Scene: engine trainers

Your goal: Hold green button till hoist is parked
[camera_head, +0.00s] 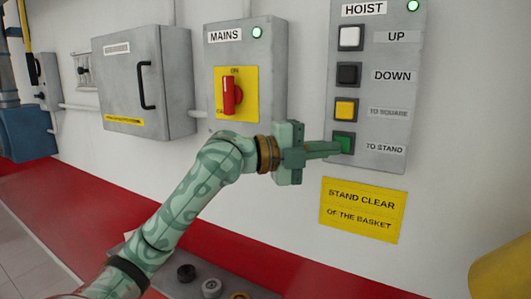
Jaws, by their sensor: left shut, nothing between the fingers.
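The hoist panel (385,150) is a grey box on the wall with a lit green lamp (412,6) at its top right. Its buttons run down the left side: white UP (351,37), black DOWN (348,75), yellow TO SQUARE (346,108) and green TO STAND (346,142). My left gripper (338,149) is shut and empty, with its fingertips at the green button. The fingers cover part of the button, and I cannot tell how far it is pressed. The hoist itself is not in view. My right gripper is not in view.
A MAINS box (270,100) with a red switch (231,95) and lit green lamp is left of the panel. A grey cabinet (130,85) is farther left. A yellow STAND CLEAR sign (361,210) is below the panel. A yellow object (505,270) is at lower right.

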